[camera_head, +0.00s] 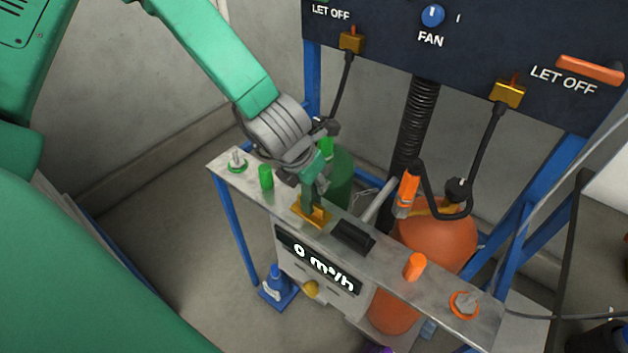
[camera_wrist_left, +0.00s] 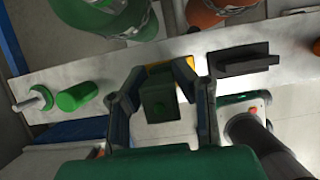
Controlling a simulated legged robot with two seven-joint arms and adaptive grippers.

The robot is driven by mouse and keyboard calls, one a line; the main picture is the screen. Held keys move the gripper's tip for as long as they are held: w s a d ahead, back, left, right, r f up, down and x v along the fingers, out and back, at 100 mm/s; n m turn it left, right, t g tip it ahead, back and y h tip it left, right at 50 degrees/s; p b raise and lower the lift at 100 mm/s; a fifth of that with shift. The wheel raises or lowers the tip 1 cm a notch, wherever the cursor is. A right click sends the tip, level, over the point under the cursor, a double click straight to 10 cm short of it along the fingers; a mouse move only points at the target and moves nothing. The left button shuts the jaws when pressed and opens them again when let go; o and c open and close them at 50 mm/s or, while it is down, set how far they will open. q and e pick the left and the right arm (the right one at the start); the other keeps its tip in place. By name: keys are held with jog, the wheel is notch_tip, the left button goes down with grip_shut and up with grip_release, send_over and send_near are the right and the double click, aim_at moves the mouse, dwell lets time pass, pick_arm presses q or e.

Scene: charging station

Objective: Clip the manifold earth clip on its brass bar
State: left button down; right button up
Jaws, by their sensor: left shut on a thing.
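My left gripper (camera_head: 311,189) points down over the shelf of the metal stand. It is shut on a dark green block, the earth clip (camera_wrist_left: 160,102), which sits between its two fingers in the left wrist view. The yellow brass bar (camera_head: 318,216) is on the shelf right under the gripper; part of it shows behind the clip in the left wrist view (camera_wrist_left: 158,69). The clip's lower end appears at or just over the bar; whether it grips the bar is hidden. My right gripper is not in view.
A black block (camera_head: 353,236) stands just right of the bar on the shelf (camera_head: 385,262). A green cylinder (camera_head: 265,176) is to the left, and an orange cylinder (camera_head: 415,266) to the right. Green and orange tanks (camera_head: 440,240) stand behind, with hoses and a dark panel (camera_head: 480,55) above.

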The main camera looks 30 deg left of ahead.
pick_arm(q)
jog(key=shift+f+b, duration=0.35)
jog(key=shift+f, duration=0.1)
jog(key=c, duration=1.2)
grip_release()
jog(key=shift+r, duration=0.1)
jog(key=shift+s+r, duration=0.1)
jog(key=shift+r, duration=0.2)
jog(key=v, duration=1.1)
jog(key=shift+r, duration=0.1)
jog(key=shift+a, duration=0.1)
